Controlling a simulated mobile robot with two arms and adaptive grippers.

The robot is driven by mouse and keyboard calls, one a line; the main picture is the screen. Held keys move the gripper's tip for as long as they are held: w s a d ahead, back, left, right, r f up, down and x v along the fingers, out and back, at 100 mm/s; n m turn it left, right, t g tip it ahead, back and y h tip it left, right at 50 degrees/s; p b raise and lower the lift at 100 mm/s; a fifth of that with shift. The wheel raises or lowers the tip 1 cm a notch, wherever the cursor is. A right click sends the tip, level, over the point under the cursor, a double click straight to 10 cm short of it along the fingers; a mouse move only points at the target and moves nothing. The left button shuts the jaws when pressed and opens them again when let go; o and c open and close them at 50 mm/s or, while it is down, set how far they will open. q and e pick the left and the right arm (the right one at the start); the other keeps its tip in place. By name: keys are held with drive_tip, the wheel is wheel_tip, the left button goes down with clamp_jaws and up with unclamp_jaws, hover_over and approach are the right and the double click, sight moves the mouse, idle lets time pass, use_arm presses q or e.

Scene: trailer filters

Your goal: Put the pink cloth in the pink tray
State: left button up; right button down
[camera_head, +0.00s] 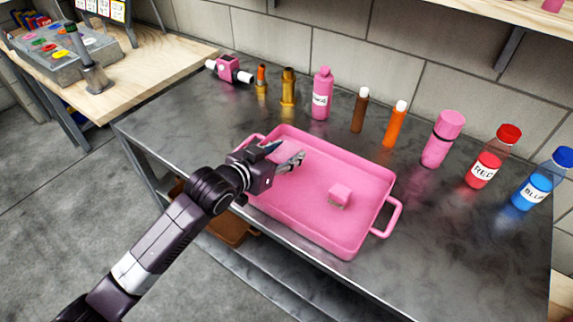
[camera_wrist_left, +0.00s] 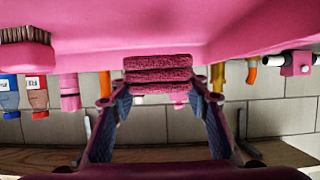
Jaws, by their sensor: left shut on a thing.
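The pink tray (camera_head: 320,237) lies on the dark metal table, with a handle at each end. My left gripper (camera_head: 288,158) is over the left part of the tray. In the left wrist view, its fingers (camera_wrist_left: 158,88) are shut on the folded, dark pink cloth (camera_wrist_left: 158,70), which sits between the fingertips. The tray also fills the top of this view (camera_wrist_left: 230,25), behind the cloth; I cannot tell whether the cloth touches it. In the head view I cannot make out the cloth. My right gripper is not in view.
A pink brush (camera_head: 340,194) lies in the tray. Behind the tray stand a pink bottle (camera_head: 321,95), brass and orange pieces, a pink-capped cylinder (camera_head: 441,140), a red bottle (camera_head: 492,158) and a blue bottle (camera_head: 541,180). The front left tabletop is clear.

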use_arm(q)
drive_tip(key=shift+f, duration=2.25)
drive_tip(key=shift+f, duration=0.15)
drive_tip(key=o, duration=1.1)
drive_tip(key=shift+c, duration=0.2)
